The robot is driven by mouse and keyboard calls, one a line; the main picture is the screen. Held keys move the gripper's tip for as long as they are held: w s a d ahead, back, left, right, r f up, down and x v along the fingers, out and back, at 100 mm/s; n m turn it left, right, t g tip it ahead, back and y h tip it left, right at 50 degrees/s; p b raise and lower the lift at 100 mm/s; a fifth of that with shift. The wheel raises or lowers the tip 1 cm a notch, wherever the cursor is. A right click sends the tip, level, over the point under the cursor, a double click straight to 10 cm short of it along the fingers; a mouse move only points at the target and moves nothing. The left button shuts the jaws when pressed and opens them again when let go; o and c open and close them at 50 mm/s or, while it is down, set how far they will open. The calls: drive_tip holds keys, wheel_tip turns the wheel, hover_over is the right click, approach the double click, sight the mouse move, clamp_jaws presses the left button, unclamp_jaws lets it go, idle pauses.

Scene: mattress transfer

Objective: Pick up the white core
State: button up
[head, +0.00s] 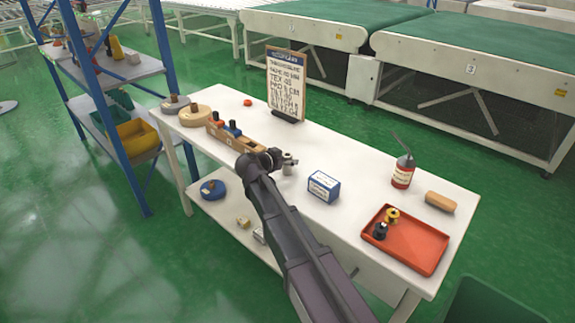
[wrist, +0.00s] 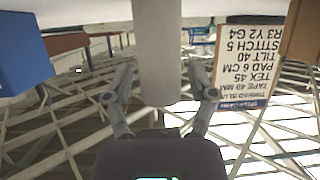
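A pale, upright cylinder that looks like the white core (wrist: 157,50) fills the top middle of the wrist view. My gripper (wrist: 164,88) is open, with one finger on each side of it. A gap shows at the right finger; the left finger is close to the core, and I cannot tell if it touches. In the head view my gripper (head: 288,161) is low over the middle of the white table (head: 335,225), beside the wooden rack (head: 222,136). There the core is small and mostly hidden by my gripper.
A blue-and-white box (head: 323,186) stands right of my gripper. A sign board (head: 285,85) stands behind.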

clamp_jaws()
drive_tip(key=shift+r, duration=0.15)
wheel_tip(320, 180, up, 3)
drive_tip(key=p, duration=0.3)
drive_tip(key=shift+r+p, duration=0.2)
drive_tip(key=shift+p, duration=0.2)
drive_tip(key=s+r+p, duration=0.1)
drive_tip(key=s, duration=1.5)
drive_tip(key=shift+d+r, duration=0.15)
drive_tip(key=shift+d, duration=0.3)
